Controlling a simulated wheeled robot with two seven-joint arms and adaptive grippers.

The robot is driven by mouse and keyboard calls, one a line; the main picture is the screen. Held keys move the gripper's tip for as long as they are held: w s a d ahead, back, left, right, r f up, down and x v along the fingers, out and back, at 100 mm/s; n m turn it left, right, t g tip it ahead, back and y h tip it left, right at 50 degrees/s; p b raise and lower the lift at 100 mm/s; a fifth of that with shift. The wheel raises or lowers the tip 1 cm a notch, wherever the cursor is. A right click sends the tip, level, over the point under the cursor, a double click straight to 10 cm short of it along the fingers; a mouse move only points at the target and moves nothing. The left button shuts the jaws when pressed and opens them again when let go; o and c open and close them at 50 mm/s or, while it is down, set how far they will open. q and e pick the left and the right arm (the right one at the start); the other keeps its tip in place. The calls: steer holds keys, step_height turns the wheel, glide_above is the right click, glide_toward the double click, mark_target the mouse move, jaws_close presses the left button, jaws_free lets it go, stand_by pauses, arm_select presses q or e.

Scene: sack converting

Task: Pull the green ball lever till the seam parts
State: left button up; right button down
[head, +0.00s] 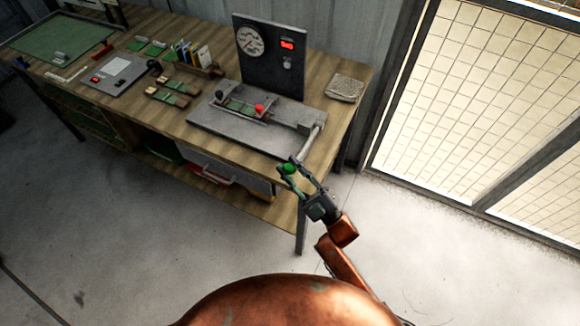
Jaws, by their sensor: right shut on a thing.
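The green ball (288,168) sits at the end of a pale lever arm (314,138) that comes off the right end of a grey tester (240,126) on the bench. My right gripper (298,171) is shut on the ball, just past the bench's front edge, and its fingers partly cover it. A green strip (240,106) lies across the tester bed, with a red knob (259,108) near its right clamp. The picture is too small to tell the state of the seam. My left gripper is not in view.
Behind the tester stands a dark panel (269,70) with a round dial (250,41) and a red display (287,44). A speckled block (345,87) lies at the bench's right end. The floor right of the bench is clear up to the mesh fence (470,100).

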steer(key=shift+f, duration=0.5)
steer(key=c, duration=1.9)
jaws_free()
steer(key=o, duration=0.4)
steer(key=shift+r, duration=0.1)
steer(key=shift+c, duration=0.2)
steer(key=shift+r, duration=0.1)
steer(key=v, duration=1.2)
